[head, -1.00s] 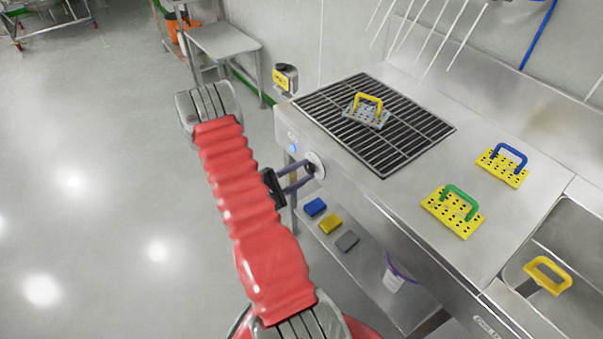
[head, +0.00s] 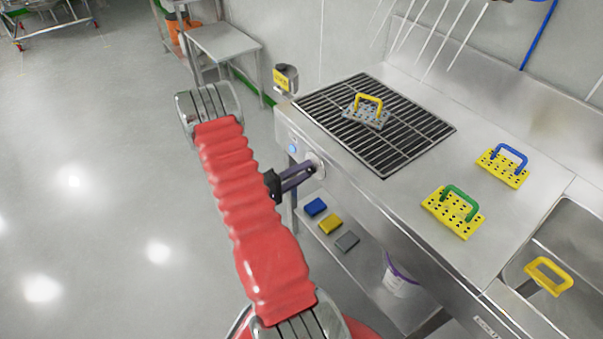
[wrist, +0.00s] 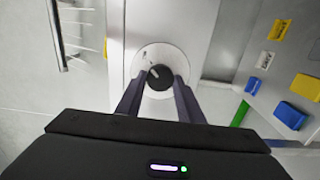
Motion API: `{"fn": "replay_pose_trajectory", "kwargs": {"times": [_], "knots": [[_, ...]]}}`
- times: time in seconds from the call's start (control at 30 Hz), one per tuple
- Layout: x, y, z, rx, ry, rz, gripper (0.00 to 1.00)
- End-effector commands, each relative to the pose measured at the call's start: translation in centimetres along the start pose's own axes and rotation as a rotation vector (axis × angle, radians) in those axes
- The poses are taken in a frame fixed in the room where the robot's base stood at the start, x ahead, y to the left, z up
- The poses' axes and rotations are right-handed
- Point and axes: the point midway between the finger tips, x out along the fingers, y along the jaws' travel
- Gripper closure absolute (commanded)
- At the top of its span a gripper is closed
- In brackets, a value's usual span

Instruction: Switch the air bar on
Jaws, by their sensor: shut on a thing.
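A black round knob (wrist: 160,77) with a small pale mark sits on a white round dial plate (wrist: 145,58) in the wrist view. In the head view the plate (head: 318,160) is on the front face of the steel counter, and the fingers largely hide the knob. My gripper (wrist: 160,80) has one finger on each side of the knob and is shut on it. In the head view my gripper (head: 310,169) reaches the front panel from the left. A small blue light or button (head: 292,149) is on the panel left of the dial.
A black grate (head: 385,140) with a yellow-handled grey plate (head: 367,115) is set in the counter. Yellow plates with blue (head: 503,168) and green (head: 452,213) handles lie to the right. Blue, yellow and grey blocks (head: 330,224) rest on the lower shelf. The floor at left is clear.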

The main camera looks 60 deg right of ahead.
Motion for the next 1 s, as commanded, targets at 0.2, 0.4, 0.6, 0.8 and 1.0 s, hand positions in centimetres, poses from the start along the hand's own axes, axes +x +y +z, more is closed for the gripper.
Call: {"fn": "replay_pose_trajectory", "kwargs": {"times": [0.2,0.4,0.6,0.8,1.0], "knots": [[0.0,-0.17,-0.17,0.004,0.005,-0.005,0.88],[0.0,-0.19,-0.12,0.002,0.004,-0.005,0.61],[-0.01,-0.14,-0.03,0.001,0.002,-0.004,0.47],[-0.01,-0.1,0.0,0.001,0.001,-0.003,0.47],[-0.61,-0.1,-0.04,0.0,0.002,-0.002,0.47]]}}
